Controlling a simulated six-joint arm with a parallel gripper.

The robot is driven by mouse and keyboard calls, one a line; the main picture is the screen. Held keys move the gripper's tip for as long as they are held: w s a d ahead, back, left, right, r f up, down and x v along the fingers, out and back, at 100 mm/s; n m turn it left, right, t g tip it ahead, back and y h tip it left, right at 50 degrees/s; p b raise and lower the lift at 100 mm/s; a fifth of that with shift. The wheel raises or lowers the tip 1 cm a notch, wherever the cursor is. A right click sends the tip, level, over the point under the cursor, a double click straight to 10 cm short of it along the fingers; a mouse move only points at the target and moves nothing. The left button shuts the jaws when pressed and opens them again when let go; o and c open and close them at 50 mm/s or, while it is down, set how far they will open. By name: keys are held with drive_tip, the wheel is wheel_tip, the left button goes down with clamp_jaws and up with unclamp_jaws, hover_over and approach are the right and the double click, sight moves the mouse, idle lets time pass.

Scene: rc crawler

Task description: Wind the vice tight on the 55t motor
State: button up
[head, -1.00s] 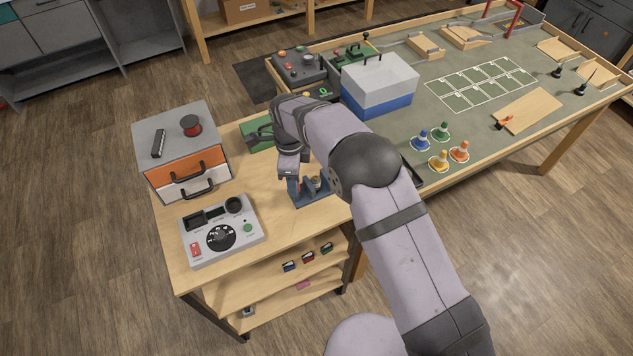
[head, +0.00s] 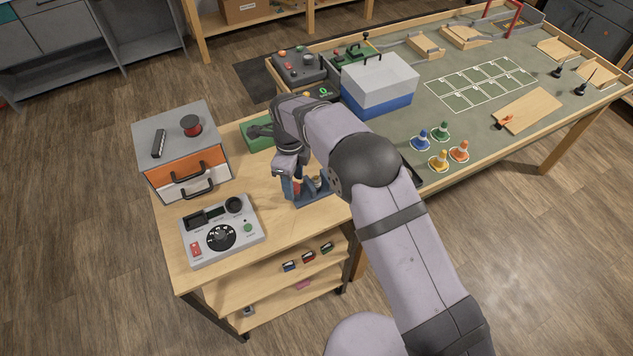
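The blue vice (head: 316,199) stands on the small wooden bench, near its right edge. My gripper (head: 291,188) points down at the left side of the vice, and my wrist hides part of it. The fingertips are too small and covered to show whether they are open or shut, or whether they touch the vice handle. A small red part shows beside the fingers. A small metallic, rounded shape shows at the vice jaws; I cannot tell if it is the 55t motor.
A drawer unit (head: 182,160) stands at the bench's back left, with a grey control panel (head: 221,231) in front. A green case (head: 260,140) lies behind my wrist. A blue-and-white box (head: 379,88) and several cones stand on the larger table. Bare bench lies left of the vice.

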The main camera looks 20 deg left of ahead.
drive_tip(key=shift+r, duration=0.1)
drive_tip(key=shift+r+p, duration=2)
drive_tip(key=shift+r, duration=0.9)
drive_tip(key=s+d+r+n+b, duration=0.1)
drive_tip(key=d+r+n, duration=0.3)
drive_tip(key=d, duration=0.8)
drive_tip(key=s+d+r+n, duration=0.1)
drive_tip(key=d+r+n, duration=0.3)
drive_tip(key=d, duration=0.8)
drive_tip(key=s+d+f+n+b, duration=0.1)
drive_tip(key=s+d+f+n, duration=0.1)
drive_tip(key=s+d+n, duration=0.8)
drive_tip(key=s+d, duration=0.4)
drive_tip(key=s, duration=0.1)
drive_tip(key=shift+s+f, duration=0.15)
drive_tip(key=shift+s, duration=0.1)
